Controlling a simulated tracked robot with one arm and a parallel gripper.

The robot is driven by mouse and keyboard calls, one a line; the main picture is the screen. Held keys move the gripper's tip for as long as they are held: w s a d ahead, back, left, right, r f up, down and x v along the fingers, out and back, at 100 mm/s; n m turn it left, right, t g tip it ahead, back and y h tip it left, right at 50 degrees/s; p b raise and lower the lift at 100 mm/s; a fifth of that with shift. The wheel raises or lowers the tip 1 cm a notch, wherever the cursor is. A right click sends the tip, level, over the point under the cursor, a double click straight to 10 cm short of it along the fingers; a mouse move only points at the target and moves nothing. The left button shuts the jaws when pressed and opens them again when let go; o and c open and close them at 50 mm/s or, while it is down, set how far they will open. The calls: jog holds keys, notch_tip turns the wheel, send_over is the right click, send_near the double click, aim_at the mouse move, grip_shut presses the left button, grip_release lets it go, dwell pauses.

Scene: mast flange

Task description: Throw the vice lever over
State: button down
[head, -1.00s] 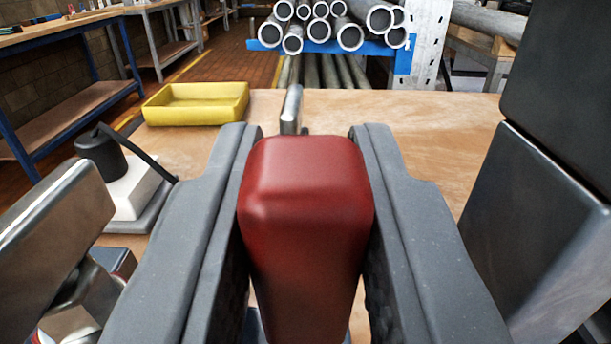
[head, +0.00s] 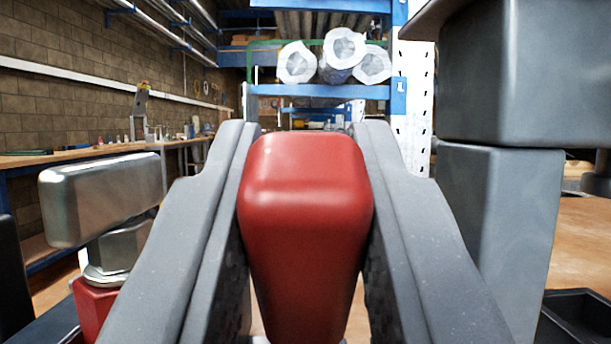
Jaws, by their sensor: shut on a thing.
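A red block-shaped grip (head: 305,215), which looks like the handle of the vice lever, fills the middle of the head view. My gripper (head: 305,150) has one grey finger on each side of it and is shut on it. The lower end of the red grip and what it joins to are hidden or cut off at the bottom edge. A metal lever-like piece (head: 100,200) on a red base (head: 95,306) stands to the left of my gripper, apart from it. I cannot tell whether it belongs to the vice.
A tall dark grey block-like structure (head: 500,235) stands close on the right. A dark tray (head: 580,325) is at the lower right. Blue racking (head: 320,91) with wrapped rolls, a workbench (head: 60,158) and a brick wall are farther back.

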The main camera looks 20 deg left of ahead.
aim_at(325, 124)
jog(key=shift+d, duration=0.2)
jog(key=c, duration=1.2)
grip_release()
jog(key=shift+f, duration=0.1)
jog(key=shift+c, duration=0.2)
jog(key=shift+a, duration=0.1)
jog(key=shift+r, duration=0.35)
notch_tip(325, 124, up, 3)
jog(key=shift+r+p, duration=0.1)
jog(key=shift+p, duration=0.45)
jog(key=s+r+p, duration=0.1)
jog(key=s, duration=1.5)
jog(key=shift+a, duration=0.1)
